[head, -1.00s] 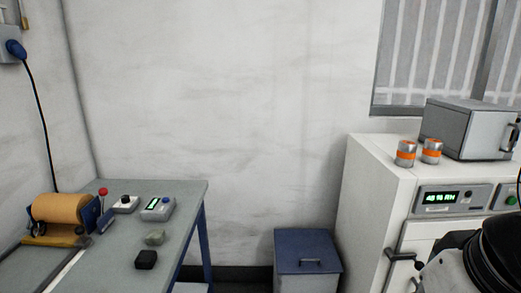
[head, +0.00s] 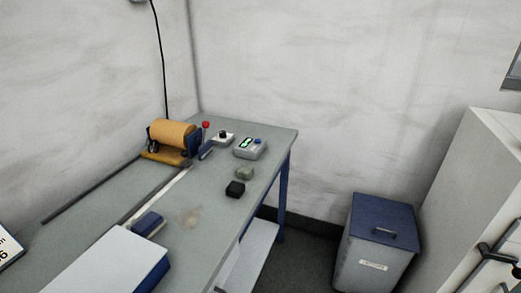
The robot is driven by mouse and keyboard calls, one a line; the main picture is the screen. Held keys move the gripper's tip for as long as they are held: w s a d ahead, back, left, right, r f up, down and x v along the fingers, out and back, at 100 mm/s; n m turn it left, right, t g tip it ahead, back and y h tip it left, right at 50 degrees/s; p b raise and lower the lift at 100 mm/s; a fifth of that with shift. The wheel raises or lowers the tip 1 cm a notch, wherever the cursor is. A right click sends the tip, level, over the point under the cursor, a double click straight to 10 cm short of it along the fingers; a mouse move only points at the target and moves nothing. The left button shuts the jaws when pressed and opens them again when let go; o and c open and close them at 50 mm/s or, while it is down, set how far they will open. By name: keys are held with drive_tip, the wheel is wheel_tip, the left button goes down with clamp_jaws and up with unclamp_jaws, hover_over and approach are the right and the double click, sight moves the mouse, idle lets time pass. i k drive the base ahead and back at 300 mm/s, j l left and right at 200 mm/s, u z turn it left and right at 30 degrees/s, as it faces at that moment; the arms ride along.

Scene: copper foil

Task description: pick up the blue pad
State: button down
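A small blue block (head: 148,223), which looks like the blue pad, lies on the grey workbench (head: 110,192). It sits beside the far end of a white-topped, blue-sided box (head: 105,268), near a brownish stain on the bench top. A smaller dark blue piece (head: 206,150) lies farther back beside the copper-coloured roll (head: 173,133); I cannot tell what it is. My gripper is not in view, so how it stands cannot be seen.
A black block (head: 235,189), a grey-green block (head: 244,173), a grey meter (head: 250,148) and a knob box (head: 222,138) stand along the bench's right side. A blue-lidded bin (head: 383,225) stands on the floor right of the bench. A white cabinet (head: 477,180) is at right.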

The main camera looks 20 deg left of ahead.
sight(152, 223)
drive_tip(key=i, duration=0.65)
drive_tip(key=i+u, duration=0.2)
drive_tip(key=u, duration=0.2)
drive_tip(key=i+u, duration=0.15)
drive_tip(key=u, duration=0.2)
drive_tip(key=i+l+u, duration=0.2)
drive_tip(key=u, duration=0.9)
